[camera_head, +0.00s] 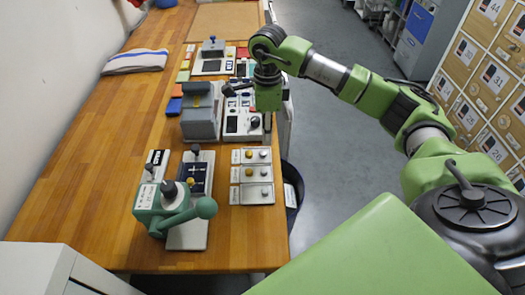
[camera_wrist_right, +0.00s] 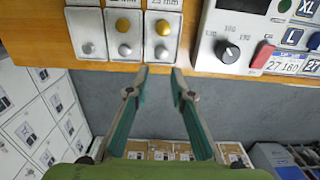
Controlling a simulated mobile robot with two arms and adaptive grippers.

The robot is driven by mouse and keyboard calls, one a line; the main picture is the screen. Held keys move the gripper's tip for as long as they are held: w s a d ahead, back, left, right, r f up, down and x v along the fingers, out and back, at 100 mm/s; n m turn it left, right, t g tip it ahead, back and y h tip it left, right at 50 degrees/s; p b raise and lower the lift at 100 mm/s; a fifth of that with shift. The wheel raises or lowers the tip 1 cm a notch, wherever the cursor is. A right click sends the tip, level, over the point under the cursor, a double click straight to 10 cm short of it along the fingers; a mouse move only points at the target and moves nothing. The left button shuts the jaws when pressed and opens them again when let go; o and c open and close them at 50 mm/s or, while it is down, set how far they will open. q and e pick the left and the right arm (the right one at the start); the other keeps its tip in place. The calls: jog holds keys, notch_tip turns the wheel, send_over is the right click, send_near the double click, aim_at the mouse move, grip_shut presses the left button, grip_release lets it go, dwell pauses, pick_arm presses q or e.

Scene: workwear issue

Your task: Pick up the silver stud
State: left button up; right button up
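Several small silver studs sit on three pale plates at the table's right edge. In the wrist view, one silver stud (camera_wrist_right: 161,52) is on the right plate (camera_wrist_right: 172,14), below a brass stud (camera_wrist_right: 163,28). Another silver stud (camera_wrist_right: 125,50) is on the middle plate, and one (camera_wrist_right: 88,48) is on the left plate. The plates also show in the head view (camera_head: 257,181). My right gripper (camera_wrist_right: 160,72) is open and empty, its fingertips apart from the studs, just off the table edge. In the head view it points down beyond the plates (camera_head: 267,135). My left gripper is out of view.
A control box with a dark knob (camera_wrist_right: 228,51) stands right of the plates in the wrist view. A green lever press (camera_head: 170,210) and a grey block machine (camera_head: 201,112) stand on the wooden table (camera_head: 90,160). A dark bin (camera_head: 291,190) is beside the table.

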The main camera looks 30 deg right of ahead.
aim_at(263, 152)
jog(key=shift+f, duration=0.6)
jog(key=shift+w+a+f, duration=0.1)
jog(key=shift+f, duration=0.2)
jog(key=shift+a+f, duration=0.15)
jog(key=shift+f, duration=0.05)
jog(key=f+p, duration=0.1)
jog(key=f, duration=0.1)
jog(key=f+p, duration=0.2)
jog(key=shift+w+a+f, duration=0.1)
jog(key=shift+w+f, duration=0.05)
jog(key=shift+w, duration=0.05)
jog(key=shift+f, duration=0.35)
jog(key=c, duration=0.5)
